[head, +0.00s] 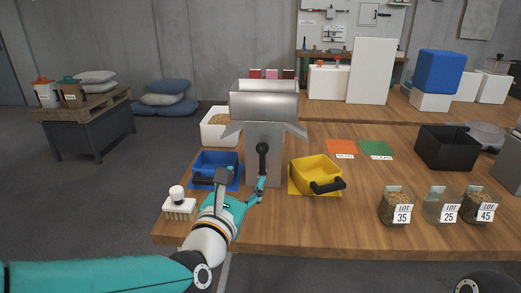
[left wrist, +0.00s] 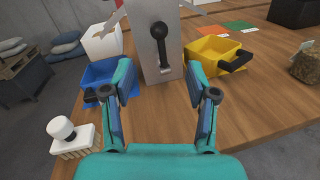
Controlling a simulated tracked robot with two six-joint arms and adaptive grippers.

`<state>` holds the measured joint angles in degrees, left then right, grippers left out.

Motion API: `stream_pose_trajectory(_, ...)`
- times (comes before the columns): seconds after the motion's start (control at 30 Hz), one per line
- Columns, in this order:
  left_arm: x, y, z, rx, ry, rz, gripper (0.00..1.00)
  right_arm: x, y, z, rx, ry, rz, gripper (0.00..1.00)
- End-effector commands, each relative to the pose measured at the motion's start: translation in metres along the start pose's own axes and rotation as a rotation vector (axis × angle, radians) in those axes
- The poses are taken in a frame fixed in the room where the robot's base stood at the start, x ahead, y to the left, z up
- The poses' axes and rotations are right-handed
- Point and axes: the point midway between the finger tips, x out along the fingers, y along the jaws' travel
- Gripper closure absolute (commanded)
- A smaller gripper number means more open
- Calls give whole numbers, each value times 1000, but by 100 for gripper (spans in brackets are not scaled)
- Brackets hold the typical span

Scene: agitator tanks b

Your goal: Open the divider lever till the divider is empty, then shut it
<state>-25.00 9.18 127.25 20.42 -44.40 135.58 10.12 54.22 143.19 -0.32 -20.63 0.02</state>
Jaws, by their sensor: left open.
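My left gripper (head: 243,184) is open and empty in front of the divider. In the left wrist view its fingers (left wrist: 160,70) are either side of the lever's line, apart from it. The hopper's inside is hidden.
A blue bin (head: 214,164) stands left of the divider, a yellow bin (head: 314,170) right. A white bin of grain (head: 217,127) is behind left. A white brush (head: 179,208) lies at the front left. Labelled jars (head: 396,208) and a black crate (head: 446,147) stand right.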

Motion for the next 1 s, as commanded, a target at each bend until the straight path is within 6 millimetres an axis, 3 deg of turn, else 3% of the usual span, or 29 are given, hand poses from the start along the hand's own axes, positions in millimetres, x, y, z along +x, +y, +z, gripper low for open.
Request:
stream_pose_trajectory(0.3, 70, 2, 0, 3, 4, 3, 42, -15, -5, 0, 0, 0, 0, 7)
stream_pose_trajectory(0.53, 113, 2, 0, 4, 3, 3, 42, -24, -8, 0, 0, 0, 0, 7)
stream_pose_trajectory(0.73, 133, 3, -1, 3, 4, 3, 42, -28, -10, 0, 0, 0, 0, 7)
stream_pose_trajectory(1.0, 138, 3, -2, 3, 3, 3, 42, -28, -10, 0, 0, 0, 0, 7)
